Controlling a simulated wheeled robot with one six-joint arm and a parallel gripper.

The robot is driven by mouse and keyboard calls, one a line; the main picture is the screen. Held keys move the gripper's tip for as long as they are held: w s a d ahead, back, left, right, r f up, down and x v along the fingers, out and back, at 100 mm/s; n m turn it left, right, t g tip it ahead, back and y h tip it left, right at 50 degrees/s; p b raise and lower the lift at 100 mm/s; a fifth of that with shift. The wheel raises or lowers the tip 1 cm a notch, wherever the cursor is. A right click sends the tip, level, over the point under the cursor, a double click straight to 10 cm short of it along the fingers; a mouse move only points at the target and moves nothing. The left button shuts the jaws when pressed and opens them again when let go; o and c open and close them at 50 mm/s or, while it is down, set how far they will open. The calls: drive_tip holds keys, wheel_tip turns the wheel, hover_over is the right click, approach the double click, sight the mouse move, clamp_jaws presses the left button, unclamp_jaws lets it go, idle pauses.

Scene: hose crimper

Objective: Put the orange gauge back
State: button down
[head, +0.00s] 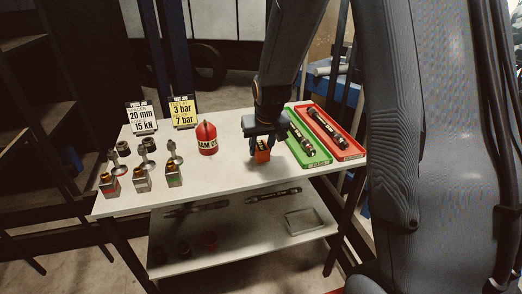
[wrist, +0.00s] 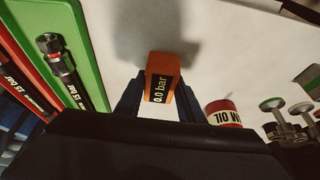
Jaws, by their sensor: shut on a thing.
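The orange gauge (head: 262,154) is a small block with a dark display. I cannot tell whether the gauge touches the tabletop. The gripper also shows in the wrist view (wrist: 157,98).
A green tray (head: 318,158) and a red tray (head: 351,151), each with a hose, lie to the right. The red oil can (head: 207,138) stands left. Several metal fittings (head: 142,177) and two signs, one white (head: 142,118), one yellow (head: 183,113), are farther left. The front middle is clear.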

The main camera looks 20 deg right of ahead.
drive_tip(key=shift+f, duration=0.6)
drive_tip(key=shift+f, duration=0.15)
drive_tip(key=c, duration=1.2)
unclamp_jaws()
drive_tip(key=b+v, duration=0.1)
drive_tip(key=v, duration=1.1)
drive_tip(key=s+f+g, duration=0.1)
drive_tip(key=s+f, duration=0.1)
drive_tip(key=s, duration=0.5)
drive_tip(key=s+f+g, duration=0.1)
drive_tip(key=s+f, duration=0.2)
drive_tip(key=s, duration=0.3)
drive_tip(key=s+f+g, duration=0.2)
drive_tip(key=s+f, duration=0.1)
drive_tip(key=s, duration=0.4)
drive_tip(key=shift+s, duration=0.35)
